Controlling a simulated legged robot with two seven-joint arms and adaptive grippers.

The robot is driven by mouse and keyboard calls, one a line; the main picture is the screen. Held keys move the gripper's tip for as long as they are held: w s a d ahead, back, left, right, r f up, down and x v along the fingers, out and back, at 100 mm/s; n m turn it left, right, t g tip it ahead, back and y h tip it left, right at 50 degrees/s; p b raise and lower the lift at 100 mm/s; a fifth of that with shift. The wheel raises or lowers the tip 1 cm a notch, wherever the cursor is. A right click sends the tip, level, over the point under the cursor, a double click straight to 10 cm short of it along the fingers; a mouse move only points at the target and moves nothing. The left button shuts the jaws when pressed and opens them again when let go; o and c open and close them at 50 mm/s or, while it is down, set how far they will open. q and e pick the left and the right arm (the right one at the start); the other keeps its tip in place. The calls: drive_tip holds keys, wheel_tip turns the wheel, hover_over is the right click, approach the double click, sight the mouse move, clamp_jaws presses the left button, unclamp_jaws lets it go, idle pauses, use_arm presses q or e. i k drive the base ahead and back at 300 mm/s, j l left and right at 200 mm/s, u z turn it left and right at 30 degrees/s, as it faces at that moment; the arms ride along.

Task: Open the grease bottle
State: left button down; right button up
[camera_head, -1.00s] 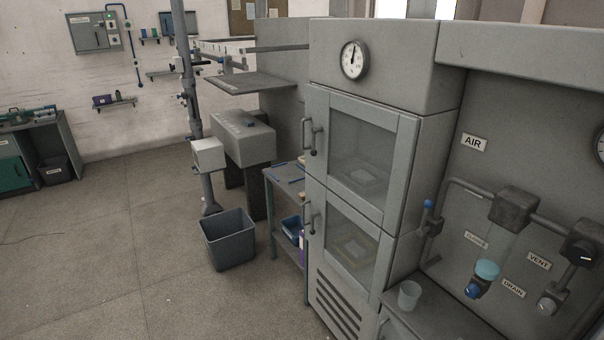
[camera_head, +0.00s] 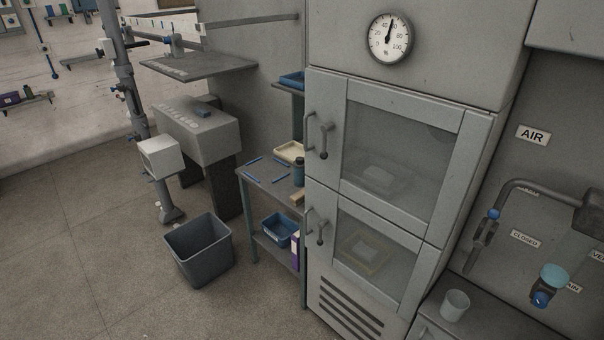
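A small dark bottle (camera_head: 299,172) stands upright on the top of a grey side table (camera_head: 262,189), partly hidden by the cabinet's left edge. It may be the grease bottle, but no label can be read and its cap is too small to make out. Neither of my grippers is in view.
A grey cabinet (camera_head: 335,84) with two glazed doors and a dial fills the middle. The table also holds a cream tray (camera_head: 290,152) and blue sticks, with a blue bin (camera_head: 280,229) below. A grey waste bin (camera_head: 199,250) stands on the floor. Floor at left is clear.

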sight(299, 169)
drive_tip(key=z, duration=0.2)
drive_tip(key=i+j+z, duration=0.2)
drive_tip(key=i+z, duration=0.2)
drive_tip(key=i+j+z, duration=0.25)
drive_tip(key=z, duration=0.15)
